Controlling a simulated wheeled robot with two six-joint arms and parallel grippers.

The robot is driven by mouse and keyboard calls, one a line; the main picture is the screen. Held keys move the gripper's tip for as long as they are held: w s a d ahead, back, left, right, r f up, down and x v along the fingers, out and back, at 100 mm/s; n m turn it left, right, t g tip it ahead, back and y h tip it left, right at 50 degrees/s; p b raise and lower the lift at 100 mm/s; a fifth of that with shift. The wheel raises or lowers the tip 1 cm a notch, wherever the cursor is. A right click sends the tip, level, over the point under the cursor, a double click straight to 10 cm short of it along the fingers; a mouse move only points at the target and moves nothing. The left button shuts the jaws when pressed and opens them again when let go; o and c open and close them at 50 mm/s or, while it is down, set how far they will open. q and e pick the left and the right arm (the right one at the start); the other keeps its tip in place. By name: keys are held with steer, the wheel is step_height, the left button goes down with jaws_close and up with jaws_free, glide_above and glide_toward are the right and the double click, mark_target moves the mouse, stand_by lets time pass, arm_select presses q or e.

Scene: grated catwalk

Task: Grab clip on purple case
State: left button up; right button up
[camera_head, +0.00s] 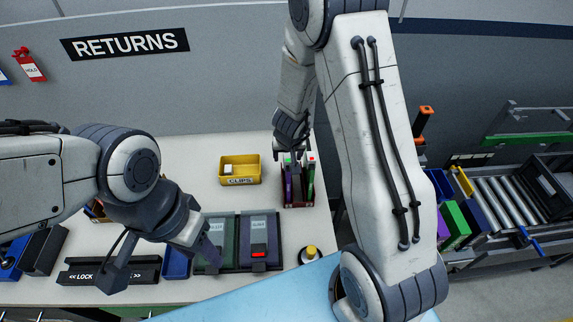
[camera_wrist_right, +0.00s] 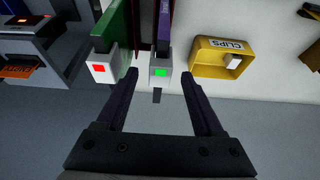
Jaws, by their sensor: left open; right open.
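A purple case (camera_head: 288,182) stands in a dark red rack (camera_head: 297,196), left of a green case (camera_head: 311,178). In the right wrist view the purple case (camera_wrist_right: 164,28) carries a grey clip (camera_wrist_right: 160,74) with a green light. The green case (camera_wrist_right: 114,28) has a clip (camera_wrist_right: 100,69) with a red light. My right gripper (camera_wrist_right: 160,76) is open, its fingers pointing at the purple case's clip, one on either side in the picture; contact cannot be told. My left gripper (camera_head: 163,262) is open and empty over the front left of the table.
A yellow CLIPS bin (camera_head: 240,180) with a white clip inside stands left of the rack. Two dark cases in trays (camera_head: 230,262), a blue bin (camera_head: 177,263) and a yellow-topped button (camera_head: 309,253) lie nearer. A roller conveyor (camera_head: 500,195) is at right.

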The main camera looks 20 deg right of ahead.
steer(key=shift+x, duration=0.85)
arm_select(q)
steer(key=shift+f, duration=0.5)
arm_select(e)
steer(key=shift+r, duration=0.1)
steer(key=shift+c, duration=0.3)
jaws_close()
